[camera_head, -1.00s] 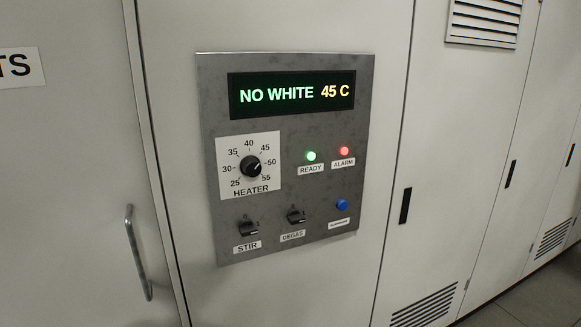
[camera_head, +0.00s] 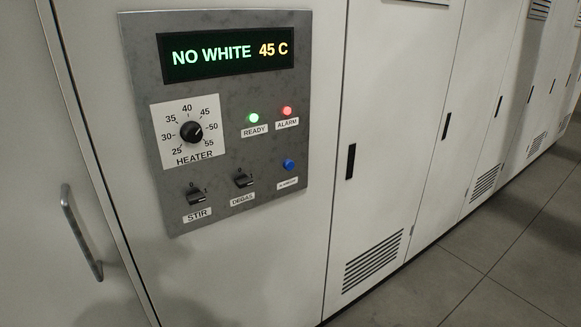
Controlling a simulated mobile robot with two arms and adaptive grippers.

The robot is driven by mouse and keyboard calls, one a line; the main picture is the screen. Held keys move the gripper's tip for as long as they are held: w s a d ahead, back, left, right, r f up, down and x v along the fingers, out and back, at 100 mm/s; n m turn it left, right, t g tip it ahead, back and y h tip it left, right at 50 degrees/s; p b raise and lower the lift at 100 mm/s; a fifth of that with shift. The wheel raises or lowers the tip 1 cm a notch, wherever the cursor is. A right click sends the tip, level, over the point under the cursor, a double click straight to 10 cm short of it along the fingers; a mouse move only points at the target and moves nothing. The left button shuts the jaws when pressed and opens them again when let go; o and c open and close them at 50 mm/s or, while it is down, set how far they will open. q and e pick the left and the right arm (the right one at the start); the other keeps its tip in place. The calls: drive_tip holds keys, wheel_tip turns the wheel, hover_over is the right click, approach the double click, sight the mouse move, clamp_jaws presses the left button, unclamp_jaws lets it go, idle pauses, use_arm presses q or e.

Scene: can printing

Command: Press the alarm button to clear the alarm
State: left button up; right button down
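The grey control panel (camera_head: 220,110) is set in a pale cabinet door, left of the middle of the view. A small round blue button (camera_head: 289,165) sits at its lower right, with a small label (camera_head: 288,183) below it that is too small to read surely. The ALARM light (camera_head: 287,111) glows red and the READY light (camera_head: 254,118) glows green. The display (camera_head: 226,52) reads "NO WHITE 45 C". Neither of my grippers is in view.
The panel also holds the HEATER dial (camera_head: 191,132), the STIR switch (camera_head: 196,195) and the DEGAS switch (camera_head: 243,178). A bar handle (camera_head: 80,232) stands out at the left. Vented cabinets (camera_head: 373,264) run to the right. Grey floor (camera_head: 500,260) is clear at lower right.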

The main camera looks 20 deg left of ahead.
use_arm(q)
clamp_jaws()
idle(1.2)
